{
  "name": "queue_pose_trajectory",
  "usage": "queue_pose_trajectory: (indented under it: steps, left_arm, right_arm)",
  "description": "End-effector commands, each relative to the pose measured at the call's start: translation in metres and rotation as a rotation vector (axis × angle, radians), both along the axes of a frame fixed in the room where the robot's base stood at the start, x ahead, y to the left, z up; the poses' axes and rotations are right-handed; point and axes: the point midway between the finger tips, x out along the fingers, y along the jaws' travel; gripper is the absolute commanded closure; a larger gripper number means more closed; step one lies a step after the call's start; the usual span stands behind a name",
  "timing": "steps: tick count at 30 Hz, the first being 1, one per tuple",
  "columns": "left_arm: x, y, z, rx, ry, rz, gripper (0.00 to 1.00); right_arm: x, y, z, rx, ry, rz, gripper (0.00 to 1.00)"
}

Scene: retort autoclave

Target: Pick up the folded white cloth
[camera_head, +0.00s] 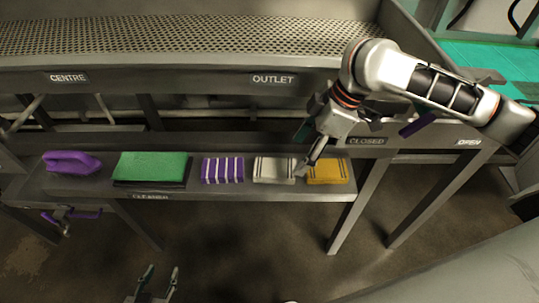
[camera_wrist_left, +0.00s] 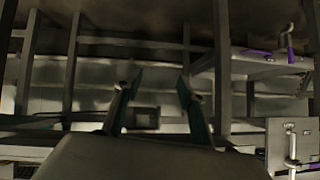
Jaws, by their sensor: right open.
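The folded white cloth (camera_head: 271,171) with dark stripes lies flat on the grey shelf, between a purple striped cloth and a yellow cloth. My right gripper (camera_head: 301,172) reaches down from the upper right to the white cloth's right edge. Its fingers are open; whether they touch the cloth I cannot tell. My left gripper (camera_head: 157,280) is low at the bottom of the head view, away from the shelf, open and empty. Its parted fingers also show in the left wrist view (camera_wrist_left: 155,85). I cannot make out the white cloth in that view.
A perforated tray (camera_head: 180,35) runs above at the back. Floor in front is mostly clear.

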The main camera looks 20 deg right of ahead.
Motion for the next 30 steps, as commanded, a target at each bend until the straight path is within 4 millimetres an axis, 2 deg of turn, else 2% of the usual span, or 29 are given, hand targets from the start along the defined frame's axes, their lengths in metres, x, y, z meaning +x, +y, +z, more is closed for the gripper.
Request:
queue_pose_trajectory:
  steps: [6, 11, 15, 19, 28, 29, 30]
  left_arm:
    - [-0.023, 0.0, -0.016, 0.006, 0.044, -0.007, 0.6]
    - [-0.029, 0.0, -0.019, 0.009, 0.054, -0.013, 0.6]
    - [-0.028, 0.0, -0.018, 0.01, 0.052, -0.015, 0.6]
    - [-0.022, 0.0, -0.014, 0.01, 0.04, -0.014, 0.6]
    - [-0.014, -0.001, -0.009, 0.002, 0.026, -0.005, 0.6]
    - [-0.014, -0.001, -0.009, 0.001, 0.026, -0.005, 0.6]
    - [-0.014, -0.002, -0.009, 0.0, 0.027, -0.004, 0.6]
  right_arm:
    - [0.002, 0.009, -0.019, 0.0, 0.004, 0.002, 0.35]
    - [0.006, 0.019, -0.032, 0.001, 0.003, 0.002, 0.35]
    - [0.012, 0.033, -0.048, 0.002, 0.004, 0.002, 0.35]
    - [0.015, 0.036, -0.061, 0.001, 0.002, -0.001, 0.35]
    - [0.016, 0.038, -0.066, 0.0, 0.0, -0.001, 0.35]
    - [0.016, 0.038, -0.066, 0.0, 0.0, -0.001, 0.41]
    - [0.016, 0.038, -0.066, 0.0, 0.0, -0.001, 0.51]
